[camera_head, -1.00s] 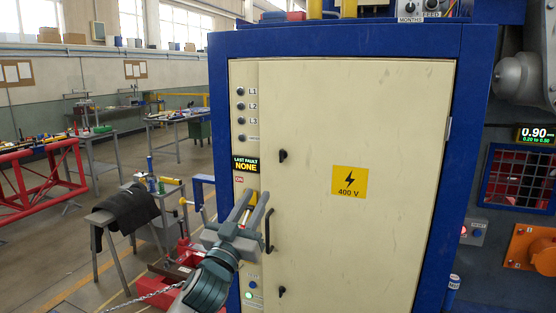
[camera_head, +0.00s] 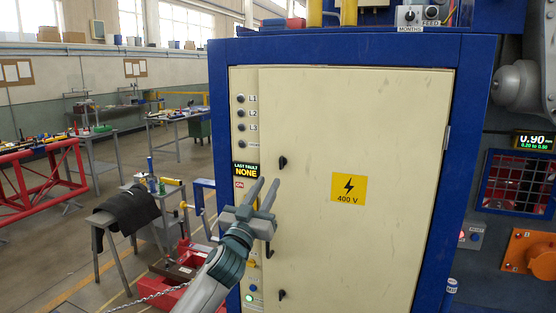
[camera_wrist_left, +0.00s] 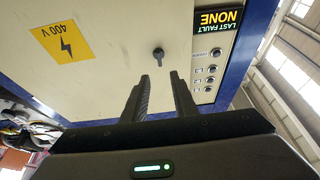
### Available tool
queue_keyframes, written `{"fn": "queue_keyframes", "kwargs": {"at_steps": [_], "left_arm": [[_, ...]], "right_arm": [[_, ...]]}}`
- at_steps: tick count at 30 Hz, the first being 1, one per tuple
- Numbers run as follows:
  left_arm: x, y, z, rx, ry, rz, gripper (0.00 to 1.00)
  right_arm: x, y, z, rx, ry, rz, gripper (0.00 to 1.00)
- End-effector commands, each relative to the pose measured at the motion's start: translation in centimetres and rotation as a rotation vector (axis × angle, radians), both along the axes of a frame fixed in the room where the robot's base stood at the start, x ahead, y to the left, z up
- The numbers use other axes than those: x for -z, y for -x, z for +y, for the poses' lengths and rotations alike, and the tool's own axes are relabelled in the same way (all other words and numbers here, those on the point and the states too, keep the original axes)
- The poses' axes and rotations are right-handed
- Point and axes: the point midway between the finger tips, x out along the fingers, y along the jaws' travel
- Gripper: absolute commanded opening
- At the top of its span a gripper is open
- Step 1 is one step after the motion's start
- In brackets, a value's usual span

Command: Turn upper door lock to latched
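The upper door lock (camera_head: 283,162) is a small black knob near the left edge of the cream cabinet door (camera_head: 340,245). In the left wrist view the lock (camera_wrist_left: 158,53) shows a short tab pointing down the picture, towards my fingers. My left gripper (camera_head: 265,181) is open and empty, with its fingertips just below and left of the lock in the head view. In the left wrist view its two fingers (camera_wrist_left: 160,79) stand apart on either side of the lock's line, with a visible gap before it. My right gripper is not in view.
A lower black lock (camera_head: 282,295) and a door handle (camera_head: 268,248), partly behind my gripper, are on the same door edge. A fault display (camera_head: 245,170) and indicator lamps (camera_head: 241,113) line the strip to the left. A yellow 400 V sign (camera_head: 349,187) is on the door.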

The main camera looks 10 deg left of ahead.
Motion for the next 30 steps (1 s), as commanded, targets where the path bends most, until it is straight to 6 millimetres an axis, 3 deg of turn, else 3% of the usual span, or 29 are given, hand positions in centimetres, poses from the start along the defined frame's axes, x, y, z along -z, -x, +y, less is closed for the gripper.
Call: {"fn": "queue_keyframes", "kwargs": {"at_steps": [15,22,30], "left_arm": [[-3.2,-7.2,-1.2,-0.001,0.002,0.001,0.26],[-3.6,-8.6,-1.4,-0.001,0.0,0.001,0.26],[-3.6,-8.8,-1.4,0.0,0.0,0.0,0.26]], "right_arm": [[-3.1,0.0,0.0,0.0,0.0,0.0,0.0],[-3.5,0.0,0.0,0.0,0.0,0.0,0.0],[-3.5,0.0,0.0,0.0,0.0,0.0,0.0]]}}
